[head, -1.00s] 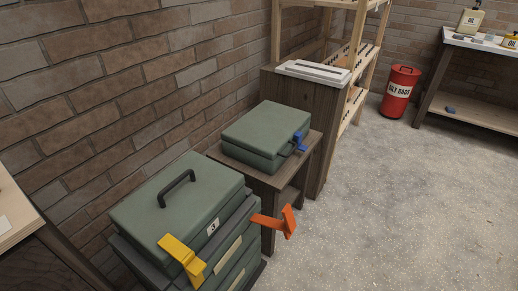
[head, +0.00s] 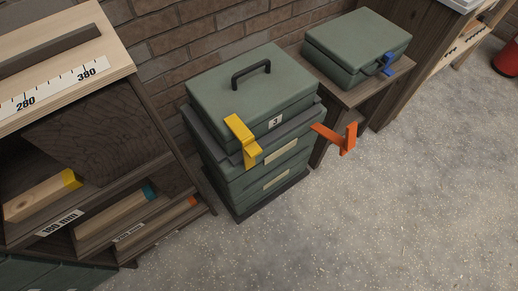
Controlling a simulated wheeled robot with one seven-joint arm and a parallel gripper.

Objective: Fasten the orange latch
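The orange latch (head: 340,137) sticks out from the right side of a stacked green case (head: 235,180) in the head view. Its arm juts outward and its end plate stands up, apart from the case wall. A yellow latch (head: 242,140) is on the front left of the same case and hangs down over the lid edge. The green lid (head: 225,88) sits on top, with a black handle and a label reading 3. My gripper is not in view.
A second green case (head: 350,45) with a blue latch (head: 386,66) stands on a wooden stand behind. A shelf unit (head: 130,95) with wood pieces is at left. The concrete floor (head: 400,200) at front right is clear. A red bin (head: 508,60) is at the far right.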

